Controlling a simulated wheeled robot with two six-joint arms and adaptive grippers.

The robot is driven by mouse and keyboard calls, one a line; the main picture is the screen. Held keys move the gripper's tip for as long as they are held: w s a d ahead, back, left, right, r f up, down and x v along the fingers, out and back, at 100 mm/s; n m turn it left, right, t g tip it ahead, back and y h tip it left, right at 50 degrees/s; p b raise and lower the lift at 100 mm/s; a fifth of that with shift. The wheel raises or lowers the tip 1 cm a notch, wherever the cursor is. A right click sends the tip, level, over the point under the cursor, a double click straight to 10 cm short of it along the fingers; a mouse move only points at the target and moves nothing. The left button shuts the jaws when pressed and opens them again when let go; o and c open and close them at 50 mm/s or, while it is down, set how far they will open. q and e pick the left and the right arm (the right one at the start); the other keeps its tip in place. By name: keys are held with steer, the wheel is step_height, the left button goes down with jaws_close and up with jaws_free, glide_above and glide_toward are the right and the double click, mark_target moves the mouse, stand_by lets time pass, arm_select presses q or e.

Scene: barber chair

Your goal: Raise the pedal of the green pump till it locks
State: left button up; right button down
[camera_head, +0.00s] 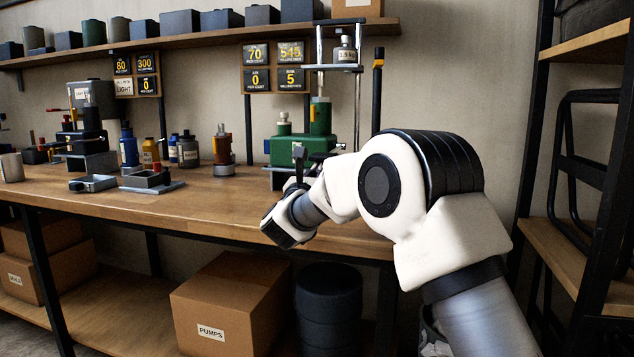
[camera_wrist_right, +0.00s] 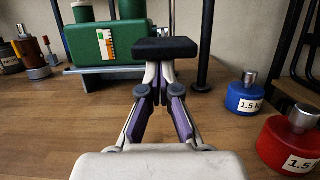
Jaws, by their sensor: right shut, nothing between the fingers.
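The green pump (camera_head: 287,150) stands at the right end of the wooden workbench, and its green body with a striped level scale shows in the right wrist view (camera_wrist_right: 85,45). Its pedal is the flat black pad (camera_wrist_right: 165,48), sticking out toward me in front of the body. My right gripper (camera_wrist_right: 160,75) is shut and empty, with its fingertips right at the near underside of the pad. I cannot tell whether they touch it. In the head view my right arm hides part of the pump's front. My left gripper is out of view.
A blue weight (camera_wrist_right: 244,97) and a red weight (camera_wrist_right: 290,138), both marked 1.5, stand right of my gripper on the bench. A brown-red device (camera_head: 223,152) and several bottles stand left of the pump. The bench front (camera_head: 215,205) between is clear.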

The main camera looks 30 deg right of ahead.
mark_target(318, 157)
step_height(318, 157, up, 3)
steer(key=g+p, duration=0.1)
steer(key=p, duration=0.2)
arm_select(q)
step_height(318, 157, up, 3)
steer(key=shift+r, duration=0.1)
arm_select(e)
step_height(318, 157, up, 2)
steer(key=shift+r+y, duration=0.25)
steer(key=shift+y, duration=0.25)
